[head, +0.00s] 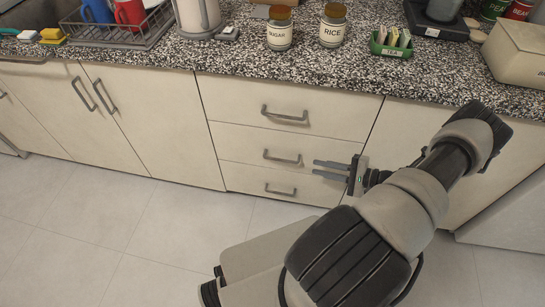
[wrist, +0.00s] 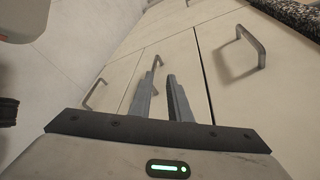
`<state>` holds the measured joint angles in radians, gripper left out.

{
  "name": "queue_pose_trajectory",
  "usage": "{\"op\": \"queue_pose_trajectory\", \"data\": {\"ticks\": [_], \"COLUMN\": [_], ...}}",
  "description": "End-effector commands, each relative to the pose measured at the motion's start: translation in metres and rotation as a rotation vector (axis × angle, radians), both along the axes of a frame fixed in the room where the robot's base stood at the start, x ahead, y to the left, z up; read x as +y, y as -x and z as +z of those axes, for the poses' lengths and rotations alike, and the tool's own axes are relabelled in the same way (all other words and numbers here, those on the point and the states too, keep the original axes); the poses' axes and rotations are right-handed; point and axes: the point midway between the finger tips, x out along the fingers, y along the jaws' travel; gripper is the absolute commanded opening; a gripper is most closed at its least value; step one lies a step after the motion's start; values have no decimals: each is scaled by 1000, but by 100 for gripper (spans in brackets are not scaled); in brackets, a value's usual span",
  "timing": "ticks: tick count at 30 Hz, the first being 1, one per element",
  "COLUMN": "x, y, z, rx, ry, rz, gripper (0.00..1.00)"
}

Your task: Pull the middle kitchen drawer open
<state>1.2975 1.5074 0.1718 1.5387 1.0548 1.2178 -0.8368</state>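The middle drawer (head: 238,150) is a cream front in a stack of three and sits flush with its neighbours. Its grey bar handle (head: 282,157) is horizontal. My gripper (head: 316,167) is right of that handle in the head view, with its two fingers apart and nothing seen between them. In the wrist view the open fingertips (wrist: 160,74) point toward the drawer fronts. The middle handle (wrist: 158,62) appears just beyond and between the tips there. I cannot tell that it touches either finger.
The top drawer handle (head: 285,116) is above and the bottom drawer handle (head: 280,190) below. The speckled countertop (head: 240,62) overhangs the drawers and holds jars (head: 279,28), a dish rack (head: 115,35) and a tea box (head: 391,43). The tiled floor (head: 110,220) at left is clear.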

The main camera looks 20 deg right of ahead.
Motion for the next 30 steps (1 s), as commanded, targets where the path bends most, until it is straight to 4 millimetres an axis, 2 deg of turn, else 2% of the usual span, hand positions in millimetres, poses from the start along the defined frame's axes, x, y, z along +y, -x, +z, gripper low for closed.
{"op": "queue_pose_trajectory", "data": {"ticks": [1, 3, 7, 10, 30], "x": [-3, -6, -5, 1, 82], "y": [5, 8, 7, -1, -107], "z": [-11, -21, -29, -32, -61], "rx": [-12, -24, -33, -33, -30], "ry": [-11, -14, -15, -14, -14], "rz": [-41, -76, -98, -95, -91], "gripper": [17, 17, 17, 17, 17]}}
